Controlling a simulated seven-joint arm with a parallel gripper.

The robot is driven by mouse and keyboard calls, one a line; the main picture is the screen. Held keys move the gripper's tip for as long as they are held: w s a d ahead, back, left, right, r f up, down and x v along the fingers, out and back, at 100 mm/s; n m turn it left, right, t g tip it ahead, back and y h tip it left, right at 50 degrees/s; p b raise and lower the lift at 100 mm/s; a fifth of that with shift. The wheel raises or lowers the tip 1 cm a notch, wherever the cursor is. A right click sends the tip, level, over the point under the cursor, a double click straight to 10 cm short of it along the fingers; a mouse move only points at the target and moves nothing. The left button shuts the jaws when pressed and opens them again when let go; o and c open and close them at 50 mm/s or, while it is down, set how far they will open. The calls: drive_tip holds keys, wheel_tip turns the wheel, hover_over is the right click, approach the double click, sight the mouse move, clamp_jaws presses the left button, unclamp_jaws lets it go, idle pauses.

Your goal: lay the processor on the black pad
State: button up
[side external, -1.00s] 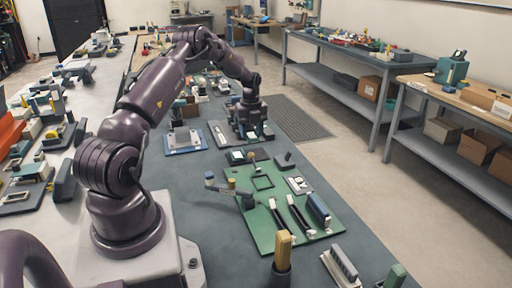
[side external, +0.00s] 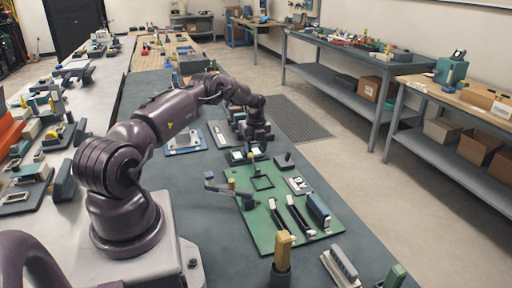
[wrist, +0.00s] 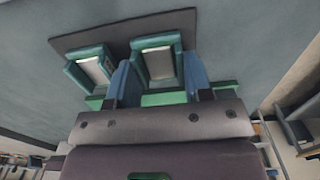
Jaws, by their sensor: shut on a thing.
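My gripper (side external: 255,146) is low over the far end of the green board (side external: 262,238) in the side view. In the wrist view its two blue fingers (wrist: 160,88) stand apart, with a green edge (wrist: 163,98) between them. This appears to be the processor, held in the jaws; most of it is hidden by the gripper body. Beyond the fingers, two teal holders (wrist: 90,68) with pale pads sit on a dark plate (wrist: 70,41). A small dark pad with a raised block (side external: 284,160) lies right of the gripper; I cannot tell if it is the black pad.
The green board carries a dark square frame (side external: 263,183), a white plate (side external: 299,184), two long black strips and a blue block (side external: 318,207). A small lever fixture (side external: 218,188) stands at its left. A yellow-handled tool (side external: 282,250) stands at the front.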

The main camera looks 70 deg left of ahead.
drive_tip(key=shift+f, duration=0.1)
drive_tip(key=o, duration=0.9)
